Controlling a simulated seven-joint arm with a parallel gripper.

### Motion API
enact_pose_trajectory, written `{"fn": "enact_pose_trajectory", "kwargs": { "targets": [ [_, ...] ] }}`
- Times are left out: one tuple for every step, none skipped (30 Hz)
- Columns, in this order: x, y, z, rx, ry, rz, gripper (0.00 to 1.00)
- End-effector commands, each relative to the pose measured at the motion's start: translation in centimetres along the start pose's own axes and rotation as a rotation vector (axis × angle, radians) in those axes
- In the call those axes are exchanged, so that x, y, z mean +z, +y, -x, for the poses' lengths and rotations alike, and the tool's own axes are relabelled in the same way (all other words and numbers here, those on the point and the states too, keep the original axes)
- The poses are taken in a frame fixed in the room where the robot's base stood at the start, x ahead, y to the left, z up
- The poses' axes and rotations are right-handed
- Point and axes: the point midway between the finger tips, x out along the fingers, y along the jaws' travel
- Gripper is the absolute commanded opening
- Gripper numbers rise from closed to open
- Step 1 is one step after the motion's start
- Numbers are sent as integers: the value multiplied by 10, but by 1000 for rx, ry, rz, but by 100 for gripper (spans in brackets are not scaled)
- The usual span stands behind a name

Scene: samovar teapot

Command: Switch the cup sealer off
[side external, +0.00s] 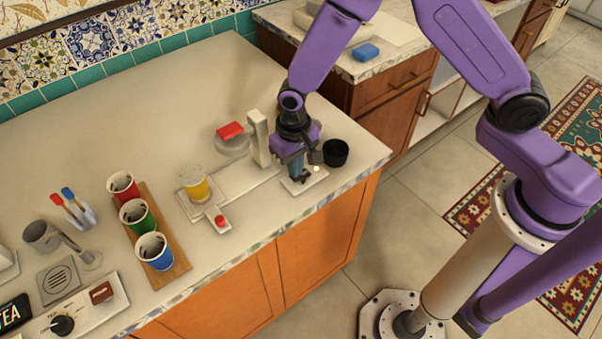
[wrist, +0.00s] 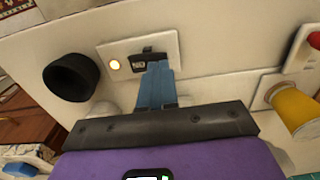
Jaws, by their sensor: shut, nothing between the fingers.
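The cup sealer (side external: 240,183) is a pale machine with an upright post and a red-topped part (side external: 230,130); a yellow cup (side external: 195,186) sits at its left end. Its pale switch plate (side external: 289,187) carries a black switch and a lit yellow lamp (side external: 316,168). In the wrist view the plate (wrist: 169,44), black switch (wrist: 140,58) and glowing lamp (wrist: 115,64) show clearly. My gripper (side external: 298,173) points down over the plate, its blue fingers shut and empty. In the wrist view the fingertips (wrist: 154,68) are at the switch, partly covering it; I cannot tell whether they touch.
A black cup (side external: 335,152) stands just right of my gripper. A red button box (side external: 217,220) sits in front of the sealer. Red, green and blue cups stand on a wooden board (side external: 180,263) further left. The counter's front edge is close.

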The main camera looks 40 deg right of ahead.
Motion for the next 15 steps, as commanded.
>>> {"fn": "enact_pose_trajectory", "kwargs": {
  "targets": [
    [0, 0, -1, 0, 0, 0, 0],
    [0, 0, -1, 0, 0, 0, 0],
    [0, 0, -2, 0, 0, 0, 0],
    [0, 0, -2, 0, 0, 0, 0],
    [0, 0, -2, 0, 1, 0, 0],
    [0, 0, -3, 0, 1, 0, 0],
    [0, 0, -3, 0, 1, 0, 0],
    [0, 0, -4, -1, 1, 0, 0],
    [0, 0, -4, 0, 1, 0, 0],
    [0, 0, -4, 0, 0, 0, 0],
    [0, 0, -5, 0, 0, 0, 0],
    [0, 0, -5, 0, 0, 0, 0],
    [0, 0, -6, 0, 0, 0, 0],
    [0, 0, -6, 0, 0, 0, 0],
    [0, 0, -7, 0, 0, 0, 0]
  ]
}}
